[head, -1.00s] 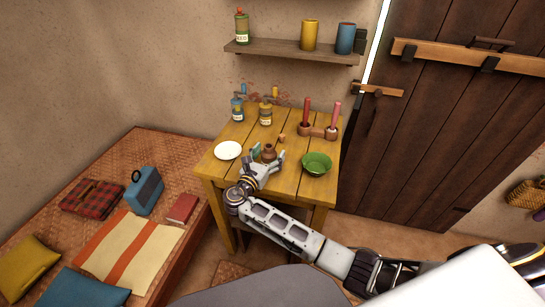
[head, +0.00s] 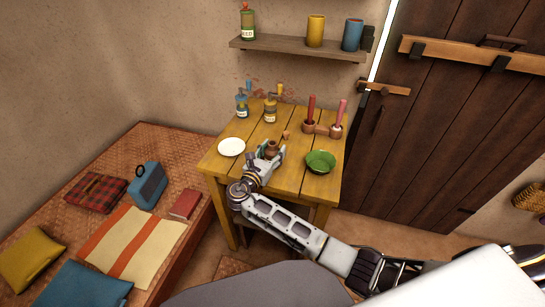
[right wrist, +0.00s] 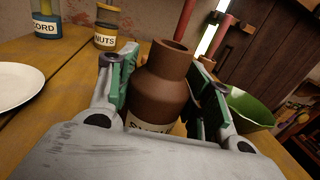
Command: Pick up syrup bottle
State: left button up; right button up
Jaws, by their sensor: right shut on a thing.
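The syrup bottle (head: 271,146) is a small brown jug standing upright on the wooden table. In the right wrist view the bottle (right wrist: 160,88) fills the middle, with an open round mouth and a pale label mostly hidden by the gripper body. My right gripper (head: 269,153) reaches in from the front of the table. It is shut on the bottle, with a green-padded finger (right wrist: 122,75) on each side of its body. Whether the base touches the table is hidden. My left gripper is not in view.
A white plate (head: 231,147) lies left of the bottle, and a green bowl (head: 320,162) stands close to its right. Blue (head: 242,107) and yellow (head: 270,112) labelled containers and a holder (head: 321,129) with red sticks stand behind. A shelf (head: 300,47) hangs above.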

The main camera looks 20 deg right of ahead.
jog(key=shift+c, duration=0.4)
jog(key=shift+r, duration=0.1)
jog(key=shift+r, duration=0.45)
notch_tip(320, 180, up, 8)
jog(key=shift+f+p, duration=0.15)
jog(key=shift+p, duration=0.4)
jog(key=shift+r, duration=0.65)
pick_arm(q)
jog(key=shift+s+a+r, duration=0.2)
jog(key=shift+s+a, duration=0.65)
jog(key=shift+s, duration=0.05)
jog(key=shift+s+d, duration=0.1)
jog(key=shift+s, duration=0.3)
